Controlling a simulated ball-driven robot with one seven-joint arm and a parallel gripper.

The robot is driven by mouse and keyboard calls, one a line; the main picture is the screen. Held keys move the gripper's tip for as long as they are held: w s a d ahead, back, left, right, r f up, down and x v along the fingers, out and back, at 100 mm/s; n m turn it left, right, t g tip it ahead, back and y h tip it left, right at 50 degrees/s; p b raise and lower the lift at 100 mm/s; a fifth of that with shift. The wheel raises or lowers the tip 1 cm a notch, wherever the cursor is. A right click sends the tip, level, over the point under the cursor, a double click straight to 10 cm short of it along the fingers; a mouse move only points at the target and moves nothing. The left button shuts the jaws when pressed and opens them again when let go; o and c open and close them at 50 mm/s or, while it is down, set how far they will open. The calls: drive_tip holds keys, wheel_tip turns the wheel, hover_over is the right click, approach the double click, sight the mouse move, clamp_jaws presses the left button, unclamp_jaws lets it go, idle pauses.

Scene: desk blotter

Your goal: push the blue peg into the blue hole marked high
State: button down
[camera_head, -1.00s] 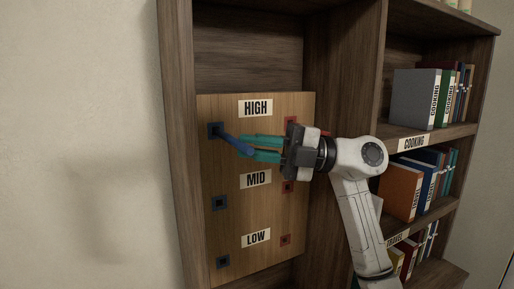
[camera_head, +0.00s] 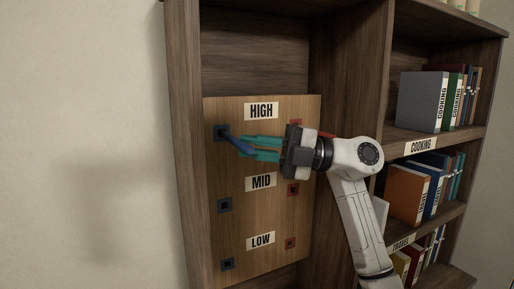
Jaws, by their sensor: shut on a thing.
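The blue peg (camera_head: 238,143) is a slim rod between the teal fingers of my gripper (camera_head: 262,149). My gripper is shut on its near end. The far tip of the peg is at the blue hole marked high (camera_head: 222,132), at the upper left of the wooden board (camera_head: 241,225). The peg slants a little down toward my gripper. I cannot tell how deep the tip sits in the hole. The HIGH label (camera_head: 261,111) is right of and above the hole.
Two other blue holes are below, beside the MID label (camera_head: 261,181) and LOW label (camera_head: 261,241). Red holes line the board's right side, the top one partly hidden by my gripper. Bookshelves with books (camera_head: 407,193) stand at right. Bare wall is at left.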

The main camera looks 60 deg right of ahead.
drive_tip(key=shift+w+d, duration=0.45)
drive_tip(key=shift+w, duration=0.2)
drive_tip(key=c, duration=1)
unclamp_jaws()
drive_tip(key=shift+c, duration=0.2)
